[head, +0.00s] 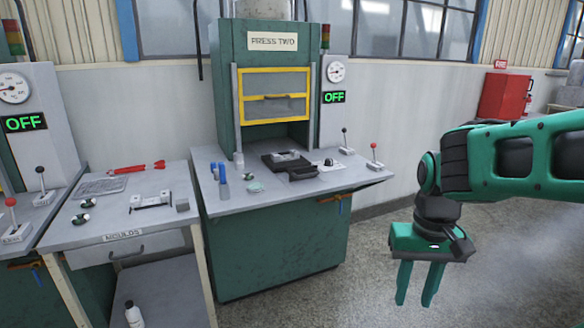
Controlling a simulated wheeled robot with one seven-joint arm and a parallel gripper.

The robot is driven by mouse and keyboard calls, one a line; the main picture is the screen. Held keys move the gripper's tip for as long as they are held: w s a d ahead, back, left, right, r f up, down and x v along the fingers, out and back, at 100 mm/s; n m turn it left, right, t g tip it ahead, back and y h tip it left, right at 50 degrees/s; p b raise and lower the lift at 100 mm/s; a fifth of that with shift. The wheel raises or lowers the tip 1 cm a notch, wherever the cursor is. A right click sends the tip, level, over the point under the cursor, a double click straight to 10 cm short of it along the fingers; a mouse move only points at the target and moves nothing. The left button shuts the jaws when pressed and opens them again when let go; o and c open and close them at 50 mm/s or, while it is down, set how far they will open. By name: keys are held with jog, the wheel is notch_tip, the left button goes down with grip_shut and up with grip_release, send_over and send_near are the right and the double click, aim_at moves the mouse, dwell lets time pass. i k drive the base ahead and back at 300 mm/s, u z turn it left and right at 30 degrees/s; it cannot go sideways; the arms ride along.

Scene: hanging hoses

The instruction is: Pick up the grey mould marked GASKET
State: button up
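No GASKET marking is readable at this size, so I cannot tell which grey piece is that mould. A grey block with a raised, light part (151,200) lies on the table labelled MOULDS (160,226). A small darker grey block (182,204) sits just right of it. Another grey piece (285,156) rests on a black plate (272,167) on the bench of PRESS TWO. My gripper (415,298) hangs at the right, fingers down, apart and empty, well away from all of these, in front of the floor.
PRESS TWO (228,90) has a yellow-framed guard (274,72) and an OFF display (334,97). A red tool (136,168) lies on the moulds table. A red cabinet (503,97) stands at the back right. Floor right of the press is clear.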

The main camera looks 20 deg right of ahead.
aim_at(294, 155)
jog(key=u, duration=0.05)
jog(key=k, duration=0.3)
jog(key=z, duration=0.85)
jog(key=i, duration=0.9)
jog(key=z, duration=0.75)
jog(key=i, duration=1.55)
jog(key=u, duration=0.65)
jog(key=i, duration=0.8)
jog(key=u, duration=0.45)
